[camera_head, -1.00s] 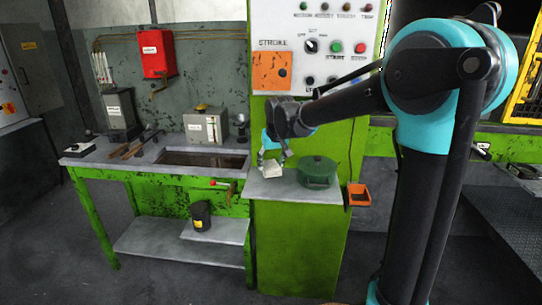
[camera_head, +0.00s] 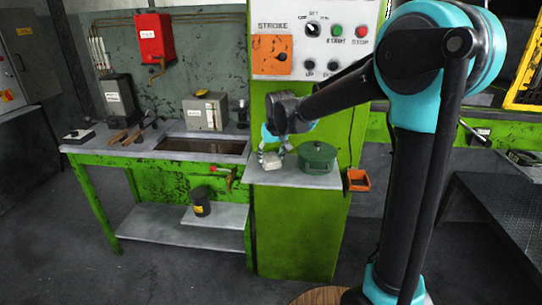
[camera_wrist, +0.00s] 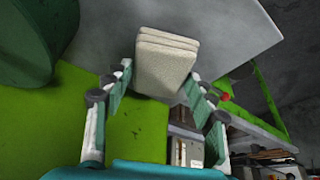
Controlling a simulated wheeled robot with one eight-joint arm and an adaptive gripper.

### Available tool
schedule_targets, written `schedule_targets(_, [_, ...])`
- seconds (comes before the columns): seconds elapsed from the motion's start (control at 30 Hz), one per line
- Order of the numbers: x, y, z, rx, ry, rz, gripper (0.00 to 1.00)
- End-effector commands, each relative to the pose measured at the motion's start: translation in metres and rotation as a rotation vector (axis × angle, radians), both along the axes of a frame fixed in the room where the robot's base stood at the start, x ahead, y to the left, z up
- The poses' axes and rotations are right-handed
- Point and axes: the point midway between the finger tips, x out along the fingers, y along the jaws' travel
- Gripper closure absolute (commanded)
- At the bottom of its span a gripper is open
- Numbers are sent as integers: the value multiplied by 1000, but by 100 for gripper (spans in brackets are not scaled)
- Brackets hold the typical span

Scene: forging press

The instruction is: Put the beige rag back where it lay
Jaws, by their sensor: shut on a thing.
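The beige rag (camera_head: 271,161) is a folded pad at the left end of the grey shelf (camera_head: 296,181) on the green press. My gripper (camera_head: 272,148) is shut on it from above. In the wrist view the layered rag (camera_wrist: 166,62) sits between the two fingertips (camera_wrist: 158,84), with the grey shelf top behind it. I cannot tell whether the rag touches the shelf or hangs just above it.
A green lidded pot (camera_head: 318,157) stands right of the rag on the shelf. An orange bin (camera_head: 358,180) hangs at the shelf's right side. To the left is a green workbench (camera_head: 120,163) with a sunken basin (camera_head: 203,146). Press controls (camera_head: 318,35) are above.

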Motion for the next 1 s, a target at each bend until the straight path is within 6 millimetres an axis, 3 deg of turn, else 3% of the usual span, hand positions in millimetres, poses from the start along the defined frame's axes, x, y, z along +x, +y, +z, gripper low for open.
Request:
schedule_targets(0.67, [0, 0, -8, 0, 0, 0, 67])
schedule_targets(0.7, [0, 0, -7, 0, 0, 0, 39])
schedule_targets(0.87, [0, 0, -7, 0, 0, 0, 20])
schedule_targets(1.0, [0, 0, -7, 0, 0, 0, 20])
